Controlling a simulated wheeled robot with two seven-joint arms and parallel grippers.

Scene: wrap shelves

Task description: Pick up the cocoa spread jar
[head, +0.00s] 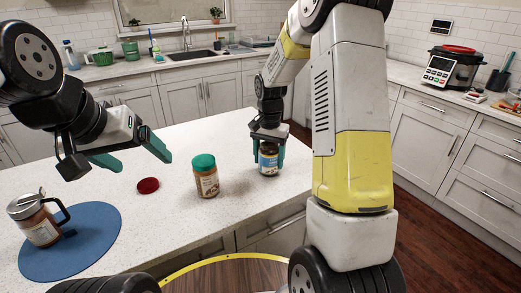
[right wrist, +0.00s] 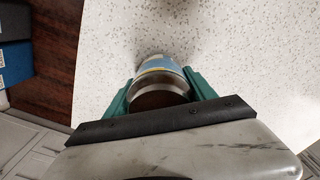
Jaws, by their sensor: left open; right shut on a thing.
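The cocoa spread jar (head: 268,161) is dark with a pale blue label and stands on the white speckled counter (head: 215,140). My right gripper (head: 267,158) comes down over it from above, with a green finger on each side of the jar. In the right wrist view the jar (right wrist: 157,66) sits between the two green fingers (right wrist: 158,90). I cannot tell whether its base touches the counter. My left gripper (head: 131,164) is open and empty, above the left part of the counter.
A green-lidded jar (head: 207,181) stands left of the held jar. A dark red lid (head: 148,185) lies further left. A glass mug-like jar (head: 40,225) stands on a round blue mat (head: 75,250). A round wooden top with a yellow rim (head: 235,275) is in front.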

